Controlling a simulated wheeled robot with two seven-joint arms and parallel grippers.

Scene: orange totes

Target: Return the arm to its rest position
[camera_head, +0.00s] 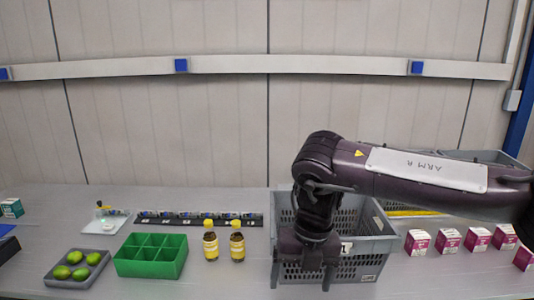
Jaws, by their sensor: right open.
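My right arm comes in from the right edge, level with a white label reading "ARM R", and bends down at the wrist. My right gripper (301,280) points down in front of a grey basket (375,262). Its two fingers are apart, with nothing visible between them. The arm and wrist hide part of the basket's left side and inside. My left arm and gripper are not in view.
A green divided box (151,268), two brown yellow-capped bottles (210,246), and a grey tray (77,281) of green fruit stand left. Several pink-white boxes (448,240) stand right. A black strip (200,219) lies behind. Bare table (430,280) shows front right.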

